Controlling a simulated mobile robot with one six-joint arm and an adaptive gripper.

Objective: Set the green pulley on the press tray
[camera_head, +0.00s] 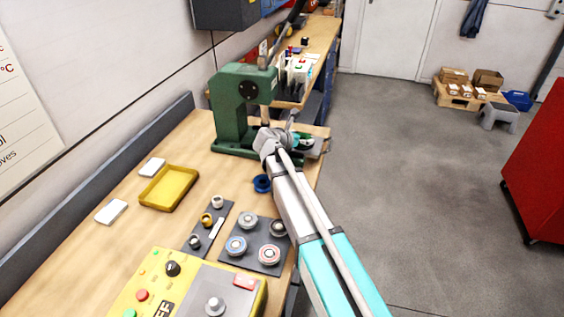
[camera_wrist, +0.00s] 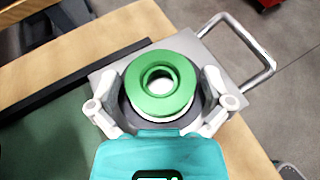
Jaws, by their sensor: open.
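The green pulley (camera_wrist: 160,87) lies flat in the wrist view, with a pale rim below it and a dark round area under that. It is over the grey press tray (camera_wrist: 104,79), which has a metal loop handle (camera_wrist: 262,48), and appears to rest on it. My gripper (camera_wrist: 160,104) is open, with one finger on either side of the pulley; whether the fingers touch it cannot be told. In the head view my gripper (camera_head: 285,136) is beside the green press (camera_head: 232,120). My wrist hides most of the pulley and tray there.
A dark plate with several pulleys (camera_head: 256,262), a smaller dark plate (camera_head: 222,212), a blue ring (camera_head: 262,183) and a yellow tray (camera_head: 152,201) lie on the wooden bench (camera_head: 90,240). A yellow control box (camera_head: 187,290) stands in front. Open floor lies to the right.

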